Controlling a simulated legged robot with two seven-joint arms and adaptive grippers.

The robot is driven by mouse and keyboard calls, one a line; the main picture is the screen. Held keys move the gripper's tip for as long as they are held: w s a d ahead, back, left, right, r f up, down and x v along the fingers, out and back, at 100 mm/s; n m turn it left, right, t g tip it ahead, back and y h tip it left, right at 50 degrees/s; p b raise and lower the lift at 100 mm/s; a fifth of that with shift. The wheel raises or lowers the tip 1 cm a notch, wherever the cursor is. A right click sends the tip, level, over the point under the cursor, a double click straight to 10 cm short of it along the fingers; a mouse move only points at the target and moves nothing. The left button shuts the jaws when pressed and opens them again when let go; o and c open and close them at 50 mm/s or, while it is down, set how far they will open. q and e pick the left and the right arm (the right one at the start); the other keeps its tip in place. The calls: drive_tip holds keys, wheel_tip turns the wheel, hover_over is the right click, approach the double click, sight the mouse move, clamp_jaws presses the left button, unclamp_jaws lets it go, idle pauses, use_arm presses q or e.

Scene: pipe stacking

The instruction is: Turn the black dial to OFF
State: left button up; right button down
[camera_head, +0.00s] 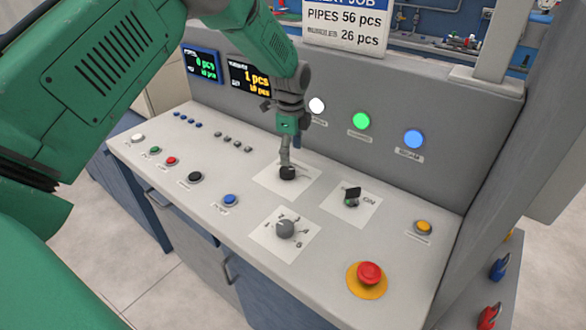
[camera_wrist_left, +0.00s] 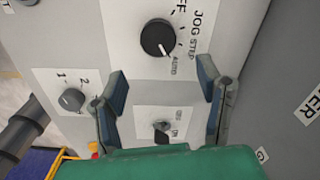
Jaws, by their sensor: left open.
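The black dial (camera_head: 288,173) sits on a white plate on the sloped console. In the left wrist view the dial (camera_wrist_left: 155,36) shows up close, with OFF, JOG, STEP and AUTO printed around its right side. Its white mark points to the lower right, toward AUTO. My left gripper (camera_head: 286,158) is just above the dial in the head view, pointing down. In the wrist view the left gripper (camera_wrist_left: 163,76) is open, with its two fingers spread apart and nothing between them. The dial lies beyond the fingertips. My right gripper is not in view.
A grey numbered dial (camera_head: 285,229), a black ON switch (camera_head: 351,195) and a red emergency button (camera_head: 369,273) are nearby. Several small buttons line the console's left. An upright panel (camera_head: 390,110) with lamps and displays rises behind the dial.

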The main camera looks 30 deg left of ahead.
sight(286, 168)
use_arm(q)
drive_tip(key=a+f, duration=0.1)
drive_tip(key=f, duration=0.1)
drive_tip(key=a+f, duration=0.1)
drive_tip(key=f, duration=0.1)
drive_tip(key=a+f, duration=0.1)
drive_tip(key=f, duration=0.1)
drive_tip(key=shift+a+f, duration=0.2)
drive_tip(key=shift+f, duration=0.2)
drive_tip(key=shift+d+f, duration=0.2)
drive_tip(key=shift+d, duration=0.05)
drive_tip(key=d, duration=0.2)
drive_tip(key=shift+d+r+p, duration=0.25)
drive_tip(key=shift+d+p, duration=0.05)
drive_tip(key=shift+d, duration=0.25)
drive_tip(key=shift+s, duration=0.1)
drive_tip(key=c, duration=0.6)
drive_tip(key=shift+a+f, duration=0.1)
drive_tip(key=shift+a, duration=0.3)
drive_tip(key=c, duration=0.6)
drive_tip(key=shift+o, duration=0.3)
drive_tip(key=shift+s+a+f, duration=0.1)
drive_tip(key=shift+a+f, duration=0.05)
drive_tip(key=shift+a, duration=0.65)
drive_tip(key=shift+d, duration=0.1)
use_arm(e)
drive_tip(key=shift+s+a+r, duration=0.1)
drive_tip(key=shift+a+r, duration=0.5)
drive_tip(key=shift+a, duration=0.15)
